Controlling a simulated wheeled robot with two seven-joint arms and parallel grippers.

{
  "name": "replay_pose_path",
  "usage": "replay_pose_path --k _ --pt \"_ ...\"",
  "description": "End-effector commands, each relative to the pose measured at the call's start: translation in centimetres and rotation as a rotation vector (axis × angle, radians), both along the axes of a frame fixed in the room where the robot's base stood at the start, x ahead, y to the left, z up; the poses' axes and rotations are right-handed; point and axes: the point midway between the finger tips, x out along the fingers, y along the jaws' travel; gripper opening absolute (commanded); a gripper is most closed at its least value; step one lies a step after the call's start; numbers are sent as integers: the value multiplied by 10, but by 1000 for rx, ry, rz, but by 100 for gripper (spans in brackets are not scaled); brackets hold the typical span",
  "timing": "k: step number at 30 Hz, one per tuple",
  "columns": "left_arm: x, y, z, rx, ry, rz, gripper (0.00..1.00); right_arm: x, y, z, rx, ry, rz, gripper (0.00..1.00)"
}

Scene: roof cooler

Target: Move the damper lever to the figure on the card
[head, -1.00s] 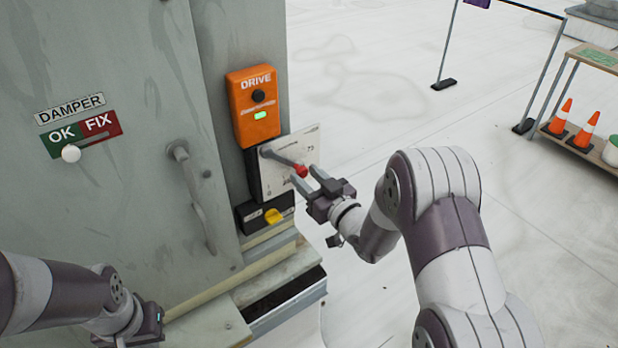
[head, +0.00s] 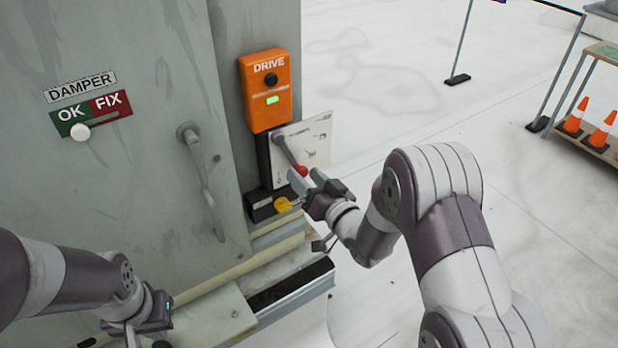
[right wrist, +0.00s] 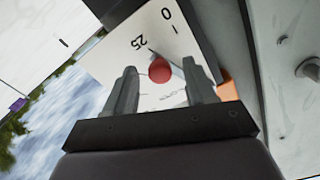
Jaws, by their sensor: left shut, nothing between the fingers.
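The damper lever (head: 287,152) is a grey arm with a red knob (head: 299,170) at its end, slanting steeply down to the right across a white dial plate (head: 317,128). My right gripper (head: 308,181) is at the knob. In the right wrist view the knob (right wrist: 159,70) sits between the two open fingers (right wrist: 160,88), with a gap showing on both sides. The figures 25 and 0 on the plate (right wrist: 108,62) are legible there. The lever's exact reading cannot be told. My left gripper (head: 135,330) is low at left, shut and empty. No card figure is readable.
An orange DRIVE box (head: 268,90) with a green light is above the plate. A yellow knob (head: 283,204) sits just below. The DAMPER OK/FIX slider (head: 80,132) is under OK. A door handle (head: 203,180) projects at left. Cones (head: 573,118) stand on a shelf.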

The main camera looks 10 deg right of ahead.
Motion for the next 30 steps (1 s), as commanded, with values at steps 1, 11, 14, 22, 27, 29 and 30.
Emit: replay_pose_path --k 1,11,14,22,27,29,30 --pt "0 0 0 0 0 0 0 0 0 0 0 0 0 55" --pt "0 0 -8 0 0 0 0 -20 -8 -3 -1 1 -3 55" --pt "0 0 -15 0 0 0 0 -46 -18 -3 -2 -1 -4 55" --pt "0 0 -25 0 0 0 0 -106 -40 -1 -1 -1 -4 55" --pt "0 0 -25 0 0 0 0 -119 -43 0 0 -1 -1 55" --pt "0 0 -25 0 0 0 0 -120 -43 0 0 0 0 55" --pt "0 0 -25 0 0 0 0 -120 -43 0 0 0 0 55"
